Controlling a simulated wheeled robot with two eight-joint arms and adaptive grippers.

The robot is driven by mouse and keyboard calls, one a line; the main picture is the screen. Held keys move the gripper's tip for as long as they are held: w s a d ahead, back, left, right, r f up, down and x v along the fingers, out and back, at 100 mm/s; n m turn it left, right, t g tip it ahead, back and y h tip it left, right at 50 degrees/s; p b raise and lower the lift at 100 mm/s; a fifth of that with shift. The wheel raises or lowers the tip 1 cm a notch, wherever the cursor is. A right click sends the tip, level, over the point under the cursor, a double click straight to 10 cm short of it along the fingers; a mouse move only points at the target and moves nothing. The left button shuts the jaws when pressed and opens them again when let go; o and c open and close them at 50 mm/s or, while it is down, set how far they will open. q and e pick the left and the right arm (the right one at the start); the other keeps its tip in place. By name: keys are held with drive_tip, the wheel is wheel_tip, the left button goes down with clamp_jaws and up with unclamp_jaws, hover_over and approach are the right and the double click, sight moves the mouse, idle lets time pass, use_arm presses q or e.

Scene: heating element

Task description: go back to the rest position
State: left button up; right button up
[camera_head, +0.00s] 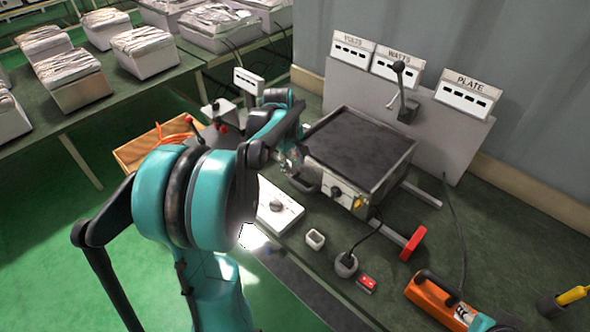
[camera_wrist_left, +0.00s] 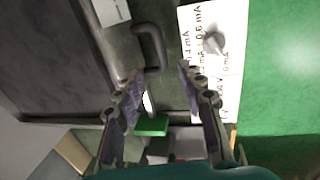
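My left gripper (camera_head: 293,160) is beside the left front corner of the heating plate unit (camera_head: 357,150), a metal box with a dark top. A green tab (camera_wrist_left: 152,126) shows between the fingers. My left arm covers part of the bench in the head view. My right gripper is not seen in either view.
A white knob panel (camera_head: 277,207) lies in front of the heating unit. A red-handled part (camera_head: 413,243), a small red block (camera_head: 367,283) and an orange device (camera_head: 437,298) sit on the right. Meter boards (camera_head: 468,92) stand behind. Foil-topped boxes (camera_head: 143,49) fill the table at upper left.

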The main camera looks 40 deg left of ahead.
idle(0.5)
use_arm(q)
drive_tip(key=s+d+r+m+t, duration=0.1)
drive_tip(key=s+d+m+t, duration=0.1)
drive_tip(key=s+d+m, duration=0.6)
drive_tip(key=s+d+r+m+t, duration=0.1)
drive_tip(key=s+d+m+t, duration=0.2)
drive_tip(key=s+d+m, duration=0.5)
drive_tip(key=d, duration=0.5)
drive_tip(key=shift+r, duration=0.2)
drive_tip(key=shift+s+a, duration=0.1)
